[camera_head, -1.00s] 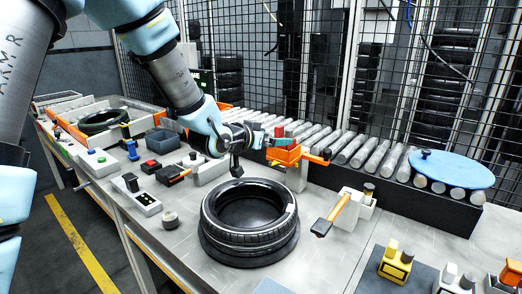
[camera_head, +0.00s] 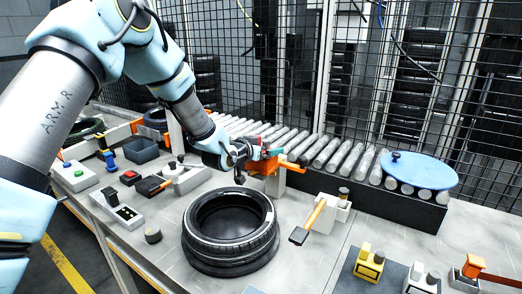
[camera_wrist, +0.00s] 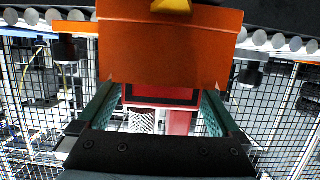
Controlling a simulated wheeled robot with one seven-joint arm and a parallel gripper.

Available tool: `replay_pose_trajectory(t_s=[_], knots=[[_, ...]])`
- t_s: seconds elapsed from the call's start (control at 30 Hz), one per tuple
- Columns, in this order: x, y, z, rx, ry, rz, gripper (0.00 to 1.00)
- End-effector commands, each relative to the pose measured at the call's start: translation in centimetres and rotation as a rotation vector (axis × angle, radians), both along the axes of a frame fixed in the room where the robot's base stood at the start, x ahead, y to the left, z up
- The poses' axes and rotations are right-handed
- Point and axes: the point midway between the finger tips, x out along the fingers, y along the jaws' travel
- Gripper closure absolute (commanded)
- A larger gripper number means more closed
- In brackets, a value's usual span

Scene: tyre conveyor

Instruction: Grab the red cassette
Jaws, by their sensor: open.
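The red cassette (camera_wrist: 180,122) shows in the wrist view as a red body with a dark-framed part, lying between the two teal fingers. An orange holder (camera_wrist: 170,50) hides part of it. My gripper (camera_wrist: 160,98) is open, with one finger on each side of the cassette; I cannot tell whether either finger touches it. In the head view, my gripper (camera_head: 269,152) is at the orange holder (camera_head: 266,167) beside the roller conveyor. There the cassette is mostly hidden by the gripper.
A tyre (camera_head: 230,252) lies on the grey bench in front of the holder. A lever with an orange handle (camera_head: 314,214) stands to the right. The roller conveyor (camera_head: 328,152) runs behind, with a blue disc (camera_head: 425,170) at its right end. Small button boxes stand on the left.

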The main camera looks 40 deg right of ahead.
Motion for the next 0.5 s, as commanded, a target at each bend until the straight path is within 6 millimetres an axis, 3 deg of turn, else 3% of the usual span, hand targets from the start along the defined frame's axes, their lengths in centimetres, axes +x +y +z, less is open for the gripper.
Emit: replay_pose_trajectory(t_s=[0.27,0.5], knots=[[0.11,-0.37,-0.19,0.000,0.000,0.000,0.00],[0.11,-0.36,-0.16,0.000,0.000,0.000,0.25]])
